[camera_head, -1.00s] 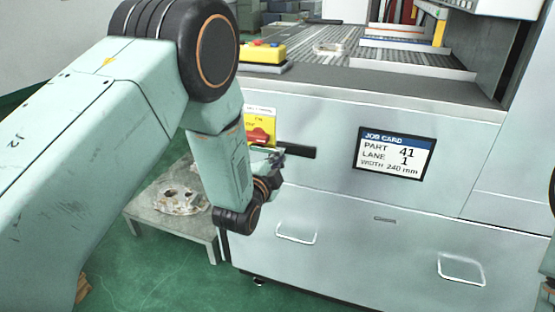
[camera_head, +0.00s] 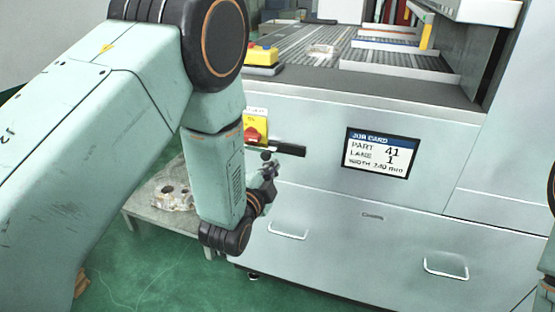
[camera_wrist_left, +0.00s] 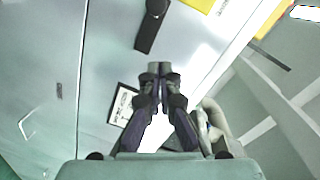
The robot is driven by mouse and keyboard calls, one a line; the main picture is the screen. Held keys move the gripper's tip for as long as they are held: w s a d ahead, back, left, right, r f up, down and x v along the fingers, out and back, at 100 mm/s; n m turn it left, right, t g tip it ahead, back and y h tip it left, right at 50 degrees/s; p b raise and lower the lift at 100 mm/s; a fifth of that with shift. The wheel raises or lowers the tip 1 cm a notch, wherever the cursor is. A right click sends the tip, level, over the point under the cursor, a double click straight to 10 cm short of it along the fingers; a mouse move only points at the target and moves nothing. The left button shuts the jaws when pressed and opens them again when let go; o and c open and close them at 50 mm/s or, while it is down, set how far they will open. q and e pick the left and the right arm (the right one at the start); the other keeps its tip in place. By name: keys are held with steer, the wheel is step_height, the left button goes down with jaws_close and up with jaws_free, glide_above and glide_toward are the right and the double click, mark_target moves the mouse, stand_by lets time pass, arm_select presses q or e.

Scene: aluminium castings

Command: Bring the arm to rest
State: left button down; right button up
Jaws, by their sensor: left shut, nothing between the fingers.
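My left gripper (camera_head: 267,160) is in front of the grey machine's front, just below the dark slot bar (camera_head: 278,147) and the red and yellow switch (camera_head: 255,130). It is small and partly dark in the head view. In the left wrist view its two fingers (camera_wrist_left: 160,68) meet at their tips with nothing between them. My left arm (camera_head: 220,165) comes in from the left and bends down to the gripper. My right gripper is not in view.
The machine carries a job card screen (camera_head: 381,153) reading part 41, lane 1. Drawer handles (camera_head: 288,231) stick out below. A casting (camera_head: 172,193) lies on a low table (camera_head: 160,219) behind my left arm. Green floor (camera_head: 150,275) is open at the lower left.

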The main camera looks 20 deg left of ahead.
arm_select(q)
steer(key=s+a+f+n+g, duration=0.2)
steer(key=s+f+n+g, duration=0.8)
steer(key=s+f, duration=0.8)
steer(key=s+f+n+g, duration=0.1)
steer(key=s+f+g, duration=0.2)
steer(key=s, duration=0.8)
steer(key=s+a+f+n+g, duration=0.1)
steer(key=s+f+n+g, duration=0.1)
steer(key=s, duration=1)
steer(key=shift+f+n+g+y, duration=0.3)
steer(key=shift+f+g, duration=0.35)
steer(key=shift+g, duration=0.25)
